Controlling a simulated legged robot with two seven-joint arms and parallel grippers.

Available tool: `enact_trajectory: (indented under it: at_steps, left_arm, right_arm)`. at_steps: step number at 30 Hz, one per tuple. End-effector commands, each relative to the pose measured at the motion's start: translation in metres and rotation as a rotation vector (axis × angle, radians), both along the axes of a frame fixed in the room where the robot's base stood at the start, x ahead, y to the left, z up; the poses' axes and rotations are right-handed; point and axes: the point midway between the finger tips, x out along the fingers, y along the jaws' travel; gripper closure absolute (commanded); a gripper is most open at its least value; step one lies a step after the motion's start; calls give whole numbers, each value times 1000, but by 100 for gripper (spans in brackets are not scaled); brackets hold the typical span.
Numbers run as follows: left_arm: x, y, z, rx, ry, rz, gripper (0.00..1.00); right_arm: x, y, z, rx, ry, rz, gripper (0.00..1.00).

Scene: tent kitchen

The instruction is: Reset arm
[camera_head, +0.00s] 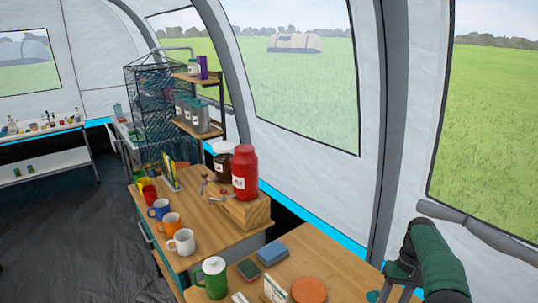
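My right arm comes in at the lower right with a dark green sleeve. Its gripper (393,294) is over the right end of the near wooden counter (335,275), partly cut off by the bottom edge of the picture. Its fingers look spread apart, with bare wood showing between them and nothing held. My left gripper is not in view.
A green mug (212,278), blue sponge-like block (271,252), small card (275,289) and round orange-brown piece (309,290) stand on the near counter. Beyond are a white mug (182,242), orange mug (169,224), blue mug (158,209) and red jar (244,172).

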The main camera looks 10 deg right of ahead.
Motion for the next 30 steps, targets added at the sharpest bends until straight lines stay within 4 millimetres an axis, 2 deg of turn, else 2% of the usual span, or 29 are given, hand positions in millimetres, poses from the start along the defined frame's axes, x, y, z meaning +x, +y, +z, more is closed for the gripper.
enact_trajectory:
  at_steps: [5,8,10,14,18,21,24,27,30]
  left_arm:
    - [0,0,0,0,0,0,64]
    - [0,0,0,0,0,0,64]
    - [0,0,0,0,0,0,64]
    - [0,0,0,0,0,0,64]
    - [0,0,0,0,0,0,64]
    - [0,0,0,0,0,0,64]
    - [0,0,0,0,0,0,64]
    - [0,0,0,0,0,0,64]
    - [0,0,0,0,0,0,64]
  right_arm:
    - [10,43,14,-60,-38,37,53]
    - [9,77,22,-102,-73,65,53]
    - [2,109,27,-136,-108,89,53]
    - [-32,172,33,-196,-192,139,53]
    - [-92,227,32,-235,-294,188,53]
    - [-134,253,27,-246,-358,215,53]
    - [-162,266,22,-247,-400,231,53]
    - [-174,270,19,-246,-416,235,53]
    - [-176,271,18,-246,-417,235,53]
